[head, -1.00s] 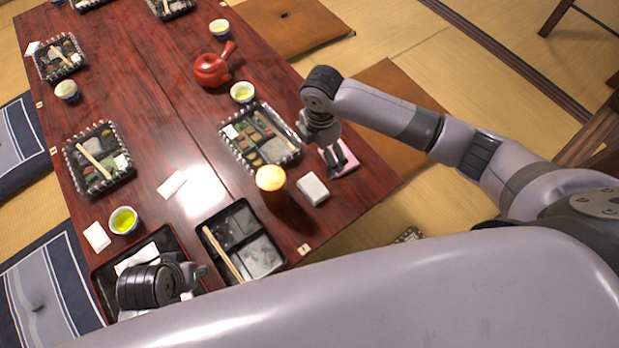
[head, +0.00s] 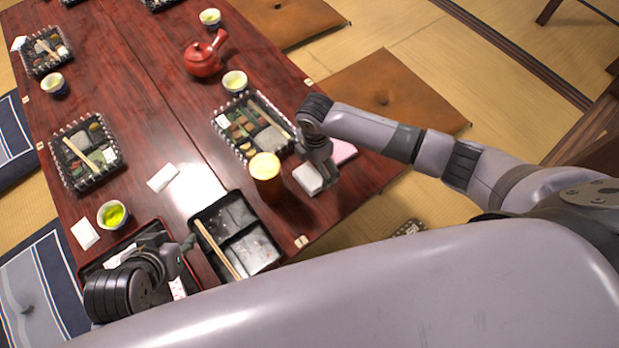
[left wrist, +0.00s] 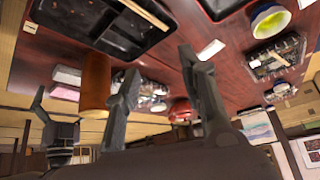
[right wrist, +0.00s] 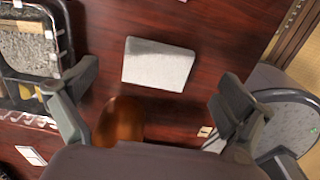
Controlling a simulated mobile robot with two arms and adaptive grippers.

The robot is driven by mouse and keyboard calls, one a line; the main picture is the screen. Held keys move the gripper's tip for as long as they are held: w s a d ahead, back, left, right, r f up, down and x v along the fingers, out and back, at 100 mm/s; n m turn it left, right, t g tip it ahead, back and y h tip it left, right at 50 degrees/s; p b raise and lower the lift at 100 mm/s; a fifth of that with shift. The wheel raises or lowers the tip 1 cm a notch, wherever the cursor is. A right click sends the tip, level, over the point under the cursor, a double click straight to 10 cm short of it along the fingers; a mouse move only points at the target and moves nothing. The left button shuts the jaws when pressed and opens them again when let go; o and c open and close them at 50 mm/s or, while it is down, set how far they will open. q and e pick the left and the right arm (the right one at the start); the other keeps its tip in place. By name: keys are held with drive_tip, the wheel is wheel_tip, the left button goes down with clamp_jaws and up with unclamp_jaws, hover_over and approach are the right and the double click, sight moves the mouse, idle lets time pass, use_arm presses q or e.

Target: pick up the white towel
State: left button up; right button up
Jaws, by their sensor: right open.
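The white towel (head: 305,179) is a small folded block on the red-brown table near its right edge, beside the orange-brown cup. In the right wrist view the towel (right wrist: 158,66) lies flat between and beyond the open fingers of my right gripper (right wrist: 160,90), not touching them. In the head view my right gripper (head: 322,170) is over the towel's right side and partly covers it. My left gripper (head: 185,262) is above the black tray at the table's near left. In the left wrist view its fingers (left wrist: 160,72) are apart with nothing held.
The cup (head: 265,180) stands close to the towel. A pink cloth (head: 343,151) lies just behind my right gripper. Bento boxes (head: 85,155), a red teapot (head: 203,60), tea cups and an empty black divided tray (head: 235,212) occupy the table (head: 150,110).

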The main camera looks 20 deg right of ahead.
sight(313, 174)
wheel_tip(313, 174, down, 4)
drive_tip(key=shift+a+f+b, duration=0.1)
drive_tip(key=shift+f+b, duration=0.05)
drive_tip(key=shift+b, duration=0.75)
use_arm(q)
drive_tip(key=w+d+r+t+h, duration=0.1)
drive_tip(key=w+d+r+t, duration=0.2)
drive_tip(key=w+r+t, duration=0.2)
drive_tip(key=w, duration=0.3)
drive_tip(key=shift+r+t, duration=0.3)
drive_tip(key=shift+r, duration=0.1)
drive_tip(key=shift+w, duration=0.1)
use_arm(e)
drive_tip(key=c, duration=1.2)
drive_tip(key=shift+o, duration=0.2)
